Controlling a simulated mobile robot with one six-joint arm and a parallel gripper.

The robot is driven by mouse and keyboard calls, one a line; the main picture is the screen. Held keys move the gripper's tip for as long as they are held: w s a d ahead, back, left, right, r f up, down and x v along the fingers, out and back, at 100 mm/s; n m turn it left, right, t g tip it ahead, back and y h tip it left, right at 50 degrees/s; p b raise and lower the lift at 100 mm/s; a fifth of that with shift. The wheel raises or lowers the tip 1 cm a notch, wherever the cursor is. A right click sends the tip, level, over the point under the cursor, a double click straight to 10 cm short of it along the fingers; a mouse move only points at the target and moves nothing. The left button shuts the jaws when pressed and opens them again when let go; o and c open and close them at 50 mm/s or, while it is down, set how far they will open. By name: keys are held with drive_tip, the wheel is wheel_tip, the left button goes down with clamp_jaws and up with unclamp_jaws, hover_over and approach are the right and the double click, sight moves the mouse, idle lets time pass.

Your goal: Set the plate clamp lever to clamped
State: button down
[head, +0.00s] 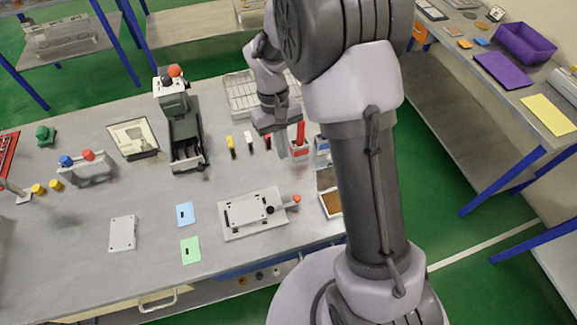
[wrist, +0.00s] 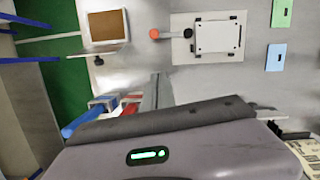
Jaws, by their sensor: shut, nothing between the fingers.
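The plate clamp (head: 228,232) is a light grey base on the bench with a white plate (head: 246,210) lying on it. Its lever ends in an orange-red knob (head: 297,199) and points out to the right, low over the bench. In the wrist view the knob (wrist: 155,33) sticks out left of the white plate (wrist: 217,37), with a dark pivot between them. My gripper (head: 282,154) is shut and empty, pointing down above the bench behind the clamp, apart from the lever. Its fingers (wrist: 158,82) also show in the wrist view, below the knob.
Red and blue handled items (head: 300,138) stand in holders close right of my gripper. A brown-filled tray (head: 332,202) lies right of the knob. Blue (head: 185,214) and green (head: 190,250) cards lie left of the clamp. A grey machine (head: 185,135) stands at back left.

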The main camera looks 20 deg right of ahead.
drive_tip(key=b, duration=0.3)
approach(283, 204)
drive_tip(key=w+d+f, duration=0.1)
drive_tip(key=w+f, duration=0.1)
drive_tip(key=w+d+f, duration=0.2)
drive_tip(key=shift+d+f, duration=0.1)
drive_tip(key=shift+f, duration=0.1)
drive_tip(key=shift+s+d, duration=0.15)
drive_tip(key=shift+s, duration=0.8)
drive_tip(key=shift+s+d, duration=0.15)
drive_tip(key=shift+s, duration=0.75)
